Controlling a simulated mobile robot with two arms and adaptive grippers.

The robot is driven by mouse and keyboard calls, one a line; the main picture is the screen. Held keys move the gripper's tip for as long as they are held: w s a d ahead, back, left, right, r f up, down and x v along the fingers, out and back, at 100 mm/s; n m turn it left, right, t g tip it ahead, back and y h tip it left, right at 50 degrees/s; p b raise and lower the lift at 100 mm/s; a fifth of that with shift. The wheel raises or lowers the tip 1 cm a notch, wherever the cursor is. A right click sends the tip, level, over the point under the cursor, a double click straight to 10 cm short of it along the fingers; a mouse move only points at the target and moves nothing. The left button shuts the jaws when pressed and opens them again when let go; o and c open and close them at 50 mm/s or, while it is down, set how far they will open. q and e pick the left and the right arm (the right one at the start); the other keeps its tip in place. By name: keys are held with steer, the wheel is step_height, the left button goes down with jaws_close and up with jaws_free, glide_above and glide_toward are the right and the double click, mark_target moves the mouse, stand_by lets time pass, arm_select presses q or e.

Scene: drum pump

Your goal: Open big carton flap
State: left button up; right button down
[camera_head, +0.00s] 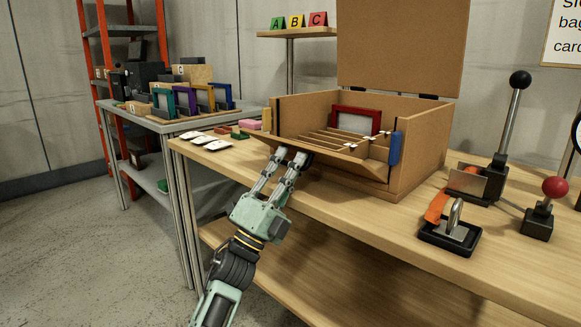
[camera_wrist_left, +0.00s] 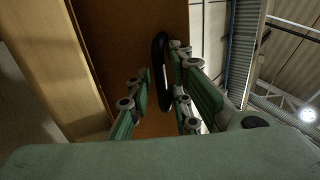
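The big brown carton (camera_head: 421,159) stands on the wooden table with its lid (camera_head: 402,45) raised. Its front flap (camera_head: 338,161) leans outward at a slant, leaving the inside visible. My left gripper (camera_head: 290,156) is at the left part of the flap, with its fingers spread. In the left wrist view, a black handle (camera_wrist_left: 163,72) on the brown flap lies between the fingertips (camera_wrist_left: 161,85), close to the right one. A gap shows beside the left finger, and firm contact cannot be made out. My right gripper is not in view.
Inside the carton are dividers and a red-framed piece (camera_head: 356,121). A lever with a black knob (camera_head: 520,80), a red-knobbed lever (camera_head: 554,187) and a black fixture (camera_head: 450,236) stand at right. White items (camera_head: 204,141) lie left of the carton. Free floor is at lower left.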

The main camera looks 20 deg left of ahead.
mark_target(297, 202)
arm_select(q)
steer(key=v, duration=1.2)
steer(key=shift+c, duration=0.4)
